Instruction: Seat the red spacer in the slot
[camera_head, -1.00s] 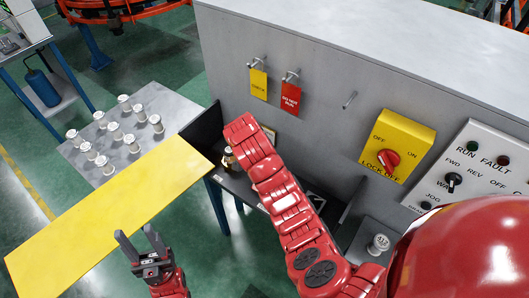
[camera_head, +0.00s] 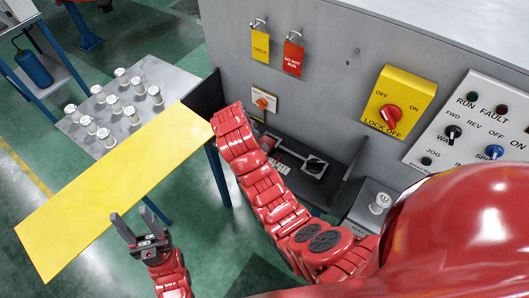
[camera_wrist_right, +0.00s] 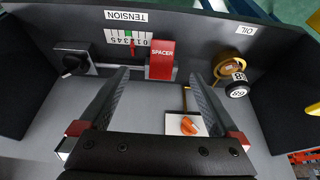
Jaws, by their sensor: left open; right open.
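The red spacer (camera_wrist_right: 161,60), a block labelled "SPACER", stands at the back of a dark recess in the right wrist view. My right gripper (camera_wrist_right: 160,78) is open, with its two fingers on either side of the picture's middle and the spacer in line between their tips. I cannot tell whether the fingertips reach beside it. No slot can be made out clearly. In the head view my right arm hides its own gripper. My left gripper (camera_head: 140,232) is open and empty, beside the yellow panel (camera_head: 110,195).
The recess holds a tension scale (camera_wrist_right: 128,40), a black knob (camera_wrist_right: 72,62), a gold ring (camera_wrist_right: 232,64) under an "OIL" label and an orange switch (camera_wrist_right: 188,125). Dark walls close its sides. A yellow lockout switch (camera_head: 398,103) and several white spindles on a grey table (camera_head: 178,78) stand outside.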

